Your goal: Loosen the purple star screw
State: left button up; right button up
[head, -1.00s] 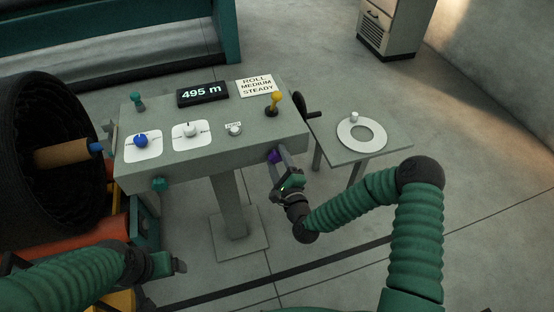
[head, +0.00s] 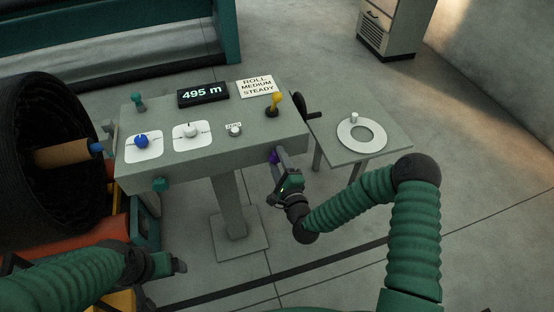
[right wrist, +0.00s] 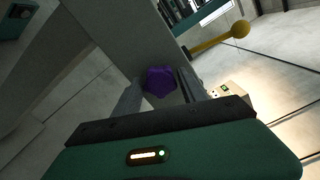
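The purple star screw (head: 273,157) is on the front face of the grey console (head: 215,163), near its right end. In the right wrist view the screw (right wrist: 160,80) sits between my two right fingers, one close against each side. My right gripper (head: 277,160) appears shut on it; the fingers partly cover the screw in the head view. My left gripper (head: 180,266) is at the lower left, away from the console, and its finger opening is not clear.
The console carries a blue knob (head: 141,141), a white knob (head: 190,131), a yellow lever (head: 275,103) and a 495 m display (head: 203,95). A dark crank (head: 304,108) juts from its right end. A side table (head: 385,136) stands right. A black netting roll (head: 45,120) is left.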

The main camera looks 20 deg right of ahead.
aim_at(277, 160)
jog(key=shift+o, duration=0.7)
jog(key=shift+s+p, duration=0.3)
jog(key=shift+s, duration=2.2)
jog(key=o, duration=0.5)
jog(key=shift+d, duration=0.1)
jog(key=shift+o, duration=0.2)
